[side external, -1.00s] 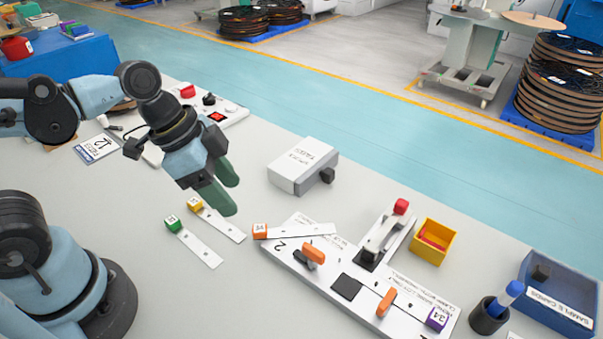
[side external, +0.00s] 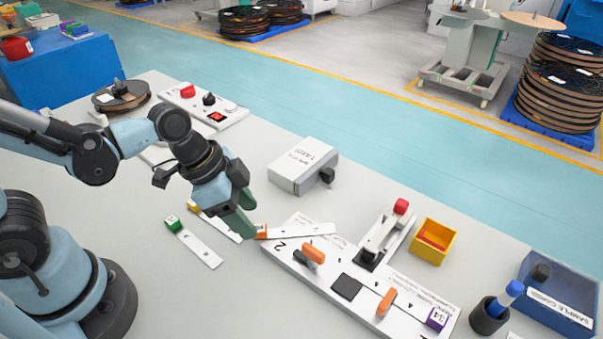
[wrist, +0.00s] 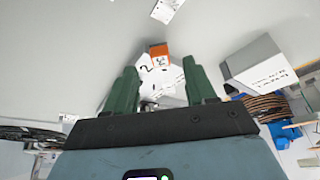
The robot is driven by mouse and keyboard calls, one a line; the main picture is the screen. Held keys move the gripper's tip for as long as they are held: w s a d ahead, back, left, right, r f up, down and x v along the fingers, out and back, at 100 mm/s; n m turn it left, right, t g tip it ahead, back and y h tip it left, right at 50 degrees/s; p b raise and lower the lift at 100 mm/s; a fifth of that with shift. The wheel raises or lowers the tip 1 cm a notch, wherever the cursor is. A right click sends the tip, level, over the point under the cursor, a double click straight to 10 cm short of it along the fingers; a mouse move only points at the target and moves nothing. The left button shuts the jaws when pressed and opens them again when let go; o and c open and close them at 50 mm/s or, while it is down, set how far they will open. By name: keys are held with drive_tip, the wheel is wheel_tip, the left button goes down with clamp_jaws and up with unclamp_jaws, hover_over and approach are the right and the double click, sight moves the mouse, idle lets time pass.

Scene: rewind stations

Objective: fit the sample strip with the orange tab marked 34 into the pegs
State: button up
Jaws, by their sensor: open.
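The strip with the orange tab (side external: 262,231) lies across the left end of the white fixture plate (side external: 283,258), its white body (side external: 315,230) pointing right. The mark on its tab is not readable in the side view. My gripper (side external: 246,216) is open and empty, with its fingertips just left of and above the orange tab, partly covering it. In the wrist view the orange tab (wrist: 159,52) shows ahead, between and beyond the two green fingers (wrist: 159,80). A small dark peg (side external: 309,243) shows beside the strip; other pegs are hard to make out.
Strips with a green tab (side external: 172,222) and a yellow tab (side external: 193,205) lie to the left. The plate carries orange levers (side external: 313,252) and a purple tab (side external: 436,318). A grey box (side external: 303,165) stands behind; a yellow bin (side external: 433,241) and pen cup (side external: 490,315) are right.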

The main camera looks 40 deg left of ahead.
sight(258, 228)
drive_tip(key=shift+x, duration=1.7)
clamp_jaws()
drive_tip(key=shift+r, duration=0.15)
